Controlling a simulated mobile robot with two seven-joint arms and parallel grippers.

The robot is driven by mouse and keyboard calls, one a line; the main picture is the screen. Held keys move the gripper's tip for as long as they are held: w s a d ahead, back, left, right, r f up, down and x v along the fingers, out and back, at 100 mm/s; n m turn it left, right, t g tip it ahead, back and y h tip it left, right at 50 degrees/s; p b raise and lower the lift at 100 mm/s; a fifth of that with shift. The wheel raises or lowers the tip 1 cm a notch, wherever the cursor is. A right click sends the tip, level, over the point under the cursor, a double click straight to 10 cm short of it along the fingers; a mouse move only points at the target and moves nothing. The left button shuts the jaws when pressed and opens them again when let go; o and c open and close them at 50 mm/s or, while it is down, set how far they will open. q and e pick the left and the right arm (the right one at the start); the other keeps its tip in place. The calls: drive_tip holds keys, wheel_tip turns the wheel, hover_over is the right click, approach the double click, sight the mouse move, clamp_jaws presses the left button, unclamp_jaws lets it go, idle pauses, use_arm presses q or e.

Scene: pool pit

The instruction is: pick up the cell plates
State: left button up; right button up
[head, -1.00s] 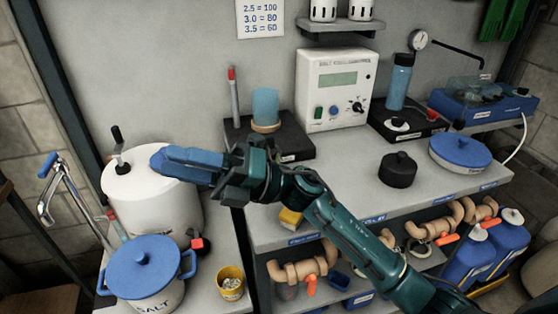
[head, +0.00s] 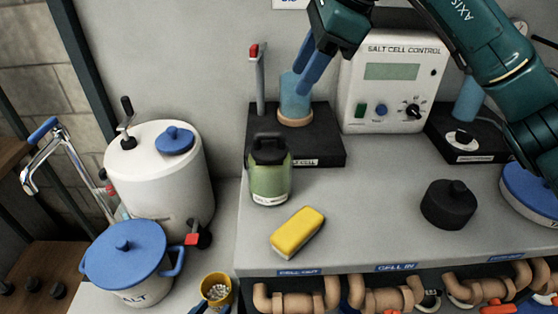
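A translucent blue cylinder (head: 295,98) stands upright in a tan ring on a black stand (head: 325,146) on the grey counter. I cannot make out the cell plates as separate pieces; whether they are in the cylinder cannot be told. My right gripper (head: 304,80), with blue fingers, comes in from the upper right and points down at the cylinder's top. A gap shows between its fingers and nothing is seen in them. The fingertips overlap the cylinder's upper part in the picture; contact cannot be told.
A thin upright post (head: 257,82) is left of the cylinder; the salt cell control box (head: 392,85) is right. In front are a green bottle (head: 270,180), a yellow sponge (head: 298,232) and a black lidded pot (head: 448,205). The counter between them is clear.

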hover_over(272, 133)
drive_tip(key=d, duration=0.2)
drive_tip(key=f, duration=0.6)
drive_tip(key=shift+s+f, duration=0.2)
drive_tip(key=shift+f, duration=0.2)
drive_tip(key=x, duration=0.2)
drive_tip(key=p+x, duration=0.1)
drive_tip(key=x, duration=0.1)
drive_tip(key=shift+s+f, duration=0.1)
drive_tip(key=shift+s, duration=0.2)
drive_tip(key=shift+w+a+f, duration=0.15)
drive_tip(key=shift+a+f, duration=0.05)
drive_tip(key=shift+f, duration=0.35)
drive_tip(key=shift+c, duration=0.5)
clamp_jaws()
